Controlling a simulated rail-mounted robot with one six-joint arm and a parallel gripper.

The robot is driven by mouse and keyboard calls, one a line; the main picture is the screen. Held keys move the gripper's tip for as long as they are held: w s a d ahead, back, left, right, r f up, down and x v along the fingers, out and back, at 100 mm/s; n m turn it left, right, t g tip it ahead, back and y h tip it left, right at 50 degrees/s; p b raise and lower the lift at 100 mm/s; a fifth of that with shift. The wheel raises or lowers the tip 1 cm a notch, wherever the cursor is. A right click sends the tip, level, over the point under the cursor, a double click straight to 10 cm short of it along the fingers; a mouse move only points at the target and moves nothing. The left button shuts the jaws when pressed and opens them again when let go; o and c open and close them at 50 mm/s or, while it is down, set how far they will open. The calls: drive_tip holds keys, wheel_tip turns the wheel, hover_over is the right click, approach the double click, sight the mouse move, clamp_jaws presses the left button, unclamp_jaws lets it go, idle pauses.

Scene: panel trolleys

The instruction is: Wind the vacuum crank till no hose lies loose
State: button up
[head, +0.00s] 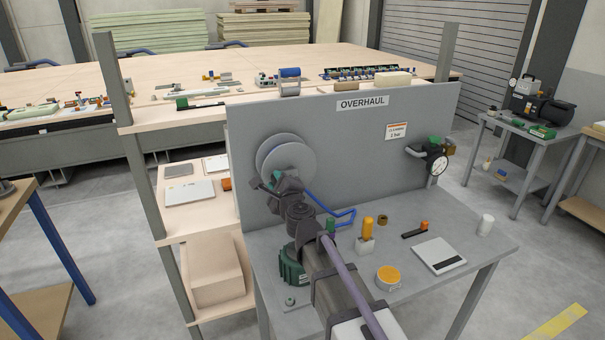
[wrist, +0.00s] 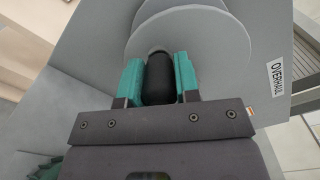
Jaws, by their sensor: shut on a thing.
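The hose reel (head: 286,158) is a pair of pale grey discs on the upright grey panel, at its left side. My gripper (head: 270,186) is at the reel's lower left, in front of the disc. In the wrist view my gripper (wrist: 160,80) has its green fingers shut on the black crank handle (wrist: 160,77), with the reel discs (wrist: 195,40) right behind it. A blue hose (head: 335,215) runs from the reel down to the bench and lies there in a loose bent length. My arm hides part of the reel and the crank.
The grey bench (head: 440,220) carries a yellow-handled tool (head: 367,230), an orange-topped round tin (head: 388,278), a white pad (head: 440,255) and a white cylinder (head: 486,225). A gauge (head: 436,160) sits on the panel's right. A green round base (head: 292,265) stands beside my arm.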

drive_tip(key=shift+d+r, duration=0.2)
drive_tip(key=shift+r, duration=0.3)
drive_tip(key=shift+w+d+r+p, duration=0.1)
drive_tip(key=shift+r+p, duration=0.5)
drive_tip(key=shift+p, duration=0.25)
drive_tip(key=shift+d, duration=0.1)
drive_tip(key=shift+d+r+p, duration=0.25)
drive_tip(key=shift+r+p, duration=0.2)
drive_tip(key=shift+p, duration=0.05)
